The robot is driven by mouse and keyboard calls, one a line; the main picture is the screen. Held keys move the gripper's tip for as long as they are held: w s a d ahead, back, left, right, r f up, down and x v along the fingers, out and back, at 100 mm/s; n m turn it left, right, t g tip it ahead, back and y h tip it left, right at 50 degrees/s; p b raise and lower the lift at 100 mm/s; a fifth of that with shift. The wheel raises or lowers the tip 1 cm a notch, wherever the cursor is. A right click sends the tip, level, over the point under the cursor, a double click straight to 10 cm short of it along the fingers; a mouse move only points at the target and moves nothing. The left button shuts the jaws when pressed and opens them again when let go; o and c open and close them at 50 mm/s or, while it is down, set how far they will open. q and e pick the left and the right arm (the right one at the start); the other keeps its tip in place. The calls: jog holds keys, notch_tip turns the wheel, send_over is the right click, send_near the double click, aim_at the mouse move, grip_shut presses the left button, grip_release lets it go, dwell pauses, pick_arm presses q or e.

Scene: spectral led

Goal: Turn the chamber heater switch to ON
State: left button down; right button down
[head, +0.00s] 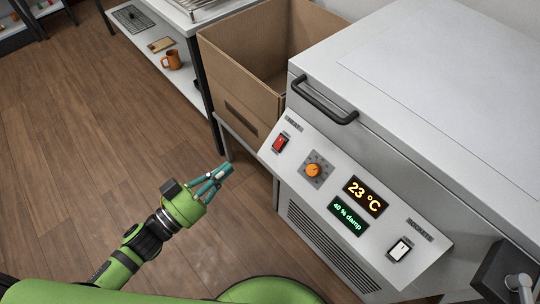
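A grey chamber (430,75) with a sloped control panel (330,205) stands at the right in the head view. A red rocker switch (281,144) sits at the panel's upper left, under a small label too small to read surely. A white rocker switch (400,250) sits at the lower right, under a label that seems to read SOCKETS. I cannot tell either rocker's position. My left gripper (225,172), with teal fingers, is left of the panel, apart from it and below the red switch. Its fingertips look together and empty. My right gripper is not in view.
An orange knob (313,170) and two displays, 23 °C (365,196) and 40 % damp (348,217), lie between the switches. A black handle (324,101) juts above the panel. An open cardboard box (236,65) stands behind my gripper. Wooden floor (90,130) is clear at left.

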pick_arm(q)
notch_tip(320, 180, up, 3)
jog(key=p, duration=0.2)
send_over(279, 143)
jog(key=a+r+v, duration=0.1)
jog(key=v, duration=0.4)
jog(key=shift+w+d+f+h+b, duration=0.25)
jog(key=shift+w+d+f, duration=0.15)
jog(key=shift+f, duration=0.2)
jog(key=shift+w+d+f+h+b, duration=0.2)
jog(key=shift+w+d+f, duration=0.2)
jog(key=shift+f, duration=0.2)
jog(key=shift+w+d+f, duration=0.35)
jog(key=shift+d+f, duration=0.05)
jog(key=shift+d, duration=0.05)
